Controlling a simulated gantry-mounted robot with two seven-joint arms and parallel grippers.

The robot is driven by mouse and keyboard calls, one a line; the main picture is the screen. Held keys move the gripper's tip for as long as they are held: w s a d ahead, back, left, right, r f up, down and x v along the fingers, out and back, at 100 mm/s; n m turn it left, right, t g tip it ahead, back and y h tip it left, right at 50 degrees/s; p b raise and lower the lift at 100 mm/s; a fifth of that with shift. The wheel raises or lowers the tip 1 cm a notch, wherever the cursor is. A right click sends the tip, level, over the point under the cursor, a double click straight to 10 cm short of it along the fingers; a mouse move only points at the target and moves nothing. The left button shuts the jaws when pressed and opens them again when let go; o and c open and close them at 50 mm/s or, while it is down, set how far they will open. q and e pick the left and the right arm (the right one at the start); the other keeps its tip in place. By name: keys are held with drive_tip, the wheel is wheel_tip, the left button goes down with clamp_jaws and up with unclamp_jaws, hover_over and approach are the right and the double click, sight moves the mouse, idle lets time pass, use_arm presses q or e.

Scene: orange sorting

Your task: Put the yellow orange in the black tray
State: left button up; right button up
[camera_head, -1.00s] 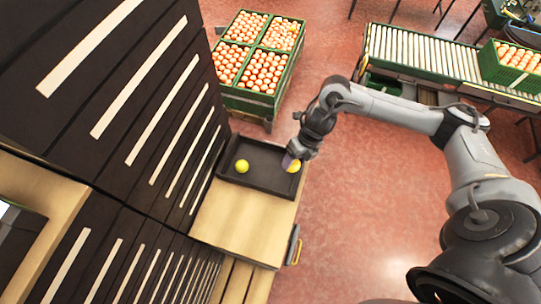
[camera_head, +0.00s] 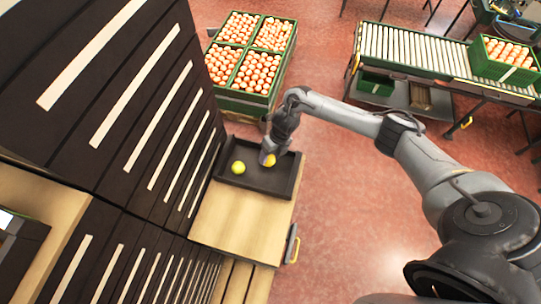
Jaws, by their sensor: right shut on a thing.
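The black tray (camera_head: 263,185) lies on a wooden table top beside the dark slatted panels. A yellow-green fruit (camera_head: 238,168) rests in the tray's left part. My right gripper (camera_head: 267,160) reaches down over the right half of the tray. It is shut on a yellow orange (camera_head: 270,161), which is partly hidden by the gripper. I cannot tell whether this orange touches the tray floor. My left gripper is not in view.
Green crates (camera_head: 247,98) full of oranges stand behind the tray. A roller conveyor (camera_head: 420,52) with another orange-filled crate (camera_head: 505,58) is at the upper right. The wooden table top (camera_head: 238,222) in front of the tray is clear.

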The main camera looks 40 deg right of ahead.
drive_tip(key=shift+f, duration=0.55)
drive_tip(key=shift+f, duration=0.2)
drive_tip(key=o, duration=0.8)
drive_tip(key=shift+r, duration=0.1)
